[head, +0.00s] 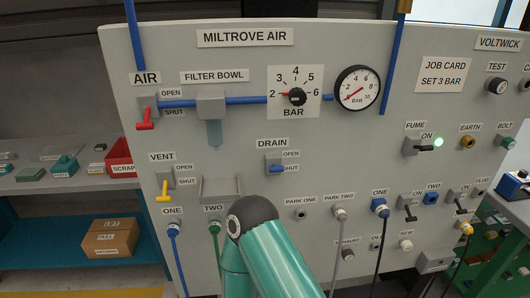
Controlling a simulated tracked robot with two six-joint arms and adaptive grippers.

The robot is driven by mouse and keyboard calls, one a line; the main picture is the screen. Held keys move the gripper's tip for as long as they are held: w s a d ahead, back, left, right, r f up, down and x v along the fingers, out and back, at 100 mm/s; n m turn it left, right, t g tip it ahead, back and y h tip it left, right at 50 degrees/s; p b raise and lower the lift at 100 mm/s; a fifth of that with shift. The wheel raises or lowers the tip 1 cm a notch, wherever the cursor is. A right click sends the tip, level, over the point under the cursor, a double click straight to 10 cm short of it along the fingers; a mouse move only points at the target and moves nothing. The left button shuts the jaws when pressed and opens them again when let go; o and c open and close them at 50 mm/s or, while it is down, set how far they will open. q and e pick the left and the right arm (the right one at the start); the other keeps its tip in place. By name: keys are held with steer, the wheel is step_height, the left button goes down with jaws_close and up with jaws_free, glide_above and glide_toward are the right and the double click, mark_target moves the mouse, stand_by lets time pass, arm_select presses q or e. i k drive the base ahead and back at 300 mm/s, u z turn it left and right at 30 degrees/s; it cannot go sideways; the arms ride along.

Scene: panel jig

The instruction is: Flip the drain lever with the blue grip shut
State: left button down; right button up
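The drain lever (277,169) has a small blue grip and sits on a grey block under the DRAIN label in the middle of the panel (330,150). OPEN is printed at its upper right and SHUT at its lower right. The blue grip lies low on the block, about level with the SHUT label. A teal arm of mine with a dark rounded joint rises from the bottom edge, below the lever and apart from it in the picture. Neither of my grippers shows in this view.
The red air lever (145,123) and yellow vent lever (163,194) are at left. The filter bowl (213,125) protrudes above left of the drain lever. An empty grey bracket (221,188) is at lower left. Hoses hang from the lower sockets. Panel around the lever looks clear.

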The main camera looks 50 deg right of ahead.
mark_target(273, 169)
steer(key=z, duration=0.15)
steer(key=k, duration=1.3)
steer(key=z, duration=1.15)
steer(key=i, duration=1)
steer(key=z, duration=0.05)
